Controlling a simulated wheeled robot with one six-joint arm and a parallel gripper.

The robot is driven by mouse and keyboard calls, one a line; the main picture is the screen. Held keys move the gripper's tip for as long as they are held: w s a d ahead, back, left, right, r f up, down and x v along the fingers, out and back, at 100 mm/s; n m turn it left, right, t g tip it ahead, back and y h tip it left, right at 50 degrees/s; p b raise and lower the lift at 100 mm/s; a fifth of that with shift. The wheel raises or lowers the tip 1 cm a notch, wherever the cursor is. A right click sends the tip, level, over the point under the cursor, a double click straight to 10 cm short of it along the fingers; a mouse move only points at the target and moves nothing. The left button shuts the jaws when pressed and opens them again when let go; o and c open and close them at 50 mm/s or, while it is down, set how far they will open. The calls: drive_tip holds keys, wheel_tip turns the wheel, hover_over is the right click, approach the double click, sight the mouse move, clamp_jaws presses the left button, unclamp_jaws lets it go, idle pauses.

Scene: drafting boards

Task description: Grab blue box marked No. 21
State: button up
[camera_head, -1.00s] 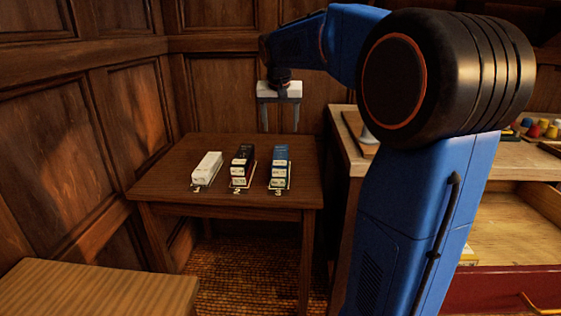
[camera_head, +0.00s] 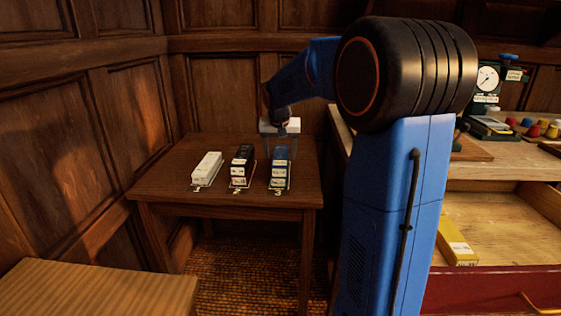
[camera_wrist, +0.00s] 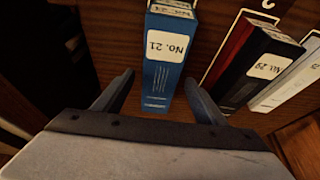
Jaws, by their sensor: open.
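The blue box marked No. 21 (camera_wrist: 163,77) is at the top centre of the wrist view, its label upside down there. My gripper (camera_wrist: 158,92) is open, with one finger to each side of the box's lower end in the wrist view. I cannot tell whether the fingers touch it. In the head view my gripper (camera_head: 280,148) is over the back of that row, its fingers faint against the table.
A black box marked No. 29 (camera_wrist: 251,70) stands beside the blue one at place 2. A white box (camera_head: 207,167) lies at place 1. The table (camera_head: 160,180) has bare wood at its left. An open drawer (camera_head: 505,215) with a yellow box (camera_head: 457,242) is at right.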

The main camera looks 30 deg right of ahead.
drive_tip(key=shift+x, duration=0.95)
drive_tip(key=c, duration=1.3)
drive_tip(key=shift+r, duration=0.1)
